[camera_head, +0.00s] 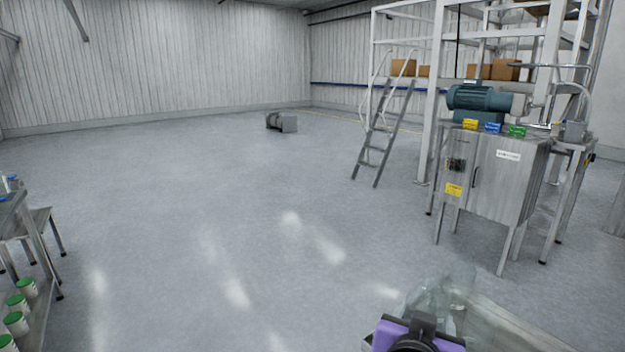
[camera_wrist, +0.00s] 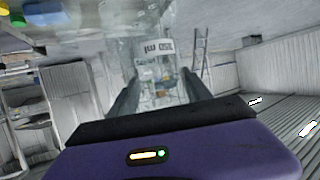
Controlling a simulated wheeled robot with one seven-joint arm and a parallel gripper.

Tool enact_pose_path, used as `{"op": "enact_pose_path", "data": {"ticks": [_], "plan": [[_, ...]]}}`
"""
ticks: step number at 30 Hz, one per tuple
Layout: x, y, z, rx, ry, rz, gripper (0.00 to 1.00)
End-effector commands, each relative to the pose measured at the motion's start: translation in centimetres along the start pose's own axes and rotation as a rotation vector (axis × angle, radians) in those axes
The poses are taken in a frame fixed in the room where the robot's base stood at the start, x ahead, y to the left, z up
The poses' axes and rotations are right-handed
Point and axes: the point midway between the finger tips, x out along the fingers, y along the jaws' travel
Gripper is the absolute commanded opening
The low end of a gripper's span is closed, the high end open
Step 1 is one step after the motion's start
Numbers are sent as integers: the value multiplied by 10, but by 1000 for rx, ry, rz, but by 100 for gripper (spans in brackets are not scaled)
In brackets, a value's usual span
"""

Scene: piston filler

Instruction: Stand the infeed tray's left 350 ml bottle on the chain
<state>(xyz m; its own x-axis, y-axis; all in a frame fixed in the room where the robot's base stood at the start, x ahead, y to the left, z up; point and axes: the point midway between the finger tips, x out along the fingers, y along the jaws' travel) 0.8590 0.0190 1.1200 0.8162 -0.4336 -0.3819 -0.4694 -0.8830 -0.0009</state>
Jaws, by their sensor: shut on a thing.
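My gripper (camera_wrist: 160,88) is shut on a clear bottle (camera_wrist: 150,28), which fills the upper middle of the wrist view. Its white label (camera_wrist: 159,46) appears upside down and seems to read 350 ml. The dark fingers lie on both sides of the bottle. In the head view, my purple gripper (camera_head: 415,337) is at the bottom edge, with the see-through bottle (camera_head: 440,292) just beyond it, hard to make out against the floor. I cannot make out the chain or the infeed tray in either view.
A steel cabinet (camera_head: 490,178) with a blue motor (camera_head: 480,98) stands at right, before a white frame and a ladder (camera_head: 383,135). A bench (camera_head: 38,222) and green-lidded jars (camera_head: 17,323) are at left. A pale surface (camera_head: 515,325) lies lower right. The middle floor is clear.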

Motion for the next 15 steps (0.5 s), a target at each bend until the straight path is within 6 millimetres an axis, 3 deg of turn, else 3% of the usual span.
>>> {"op": "enact_pose_path", "data": {"ticks": [8, 11, 15], "plan": [[21, -27, 27, -65, -5, -151, 17], [27, -35, 47, -90, -6, -206, 17], [36, -40, 87, -125, -10, -289, 17]]}}
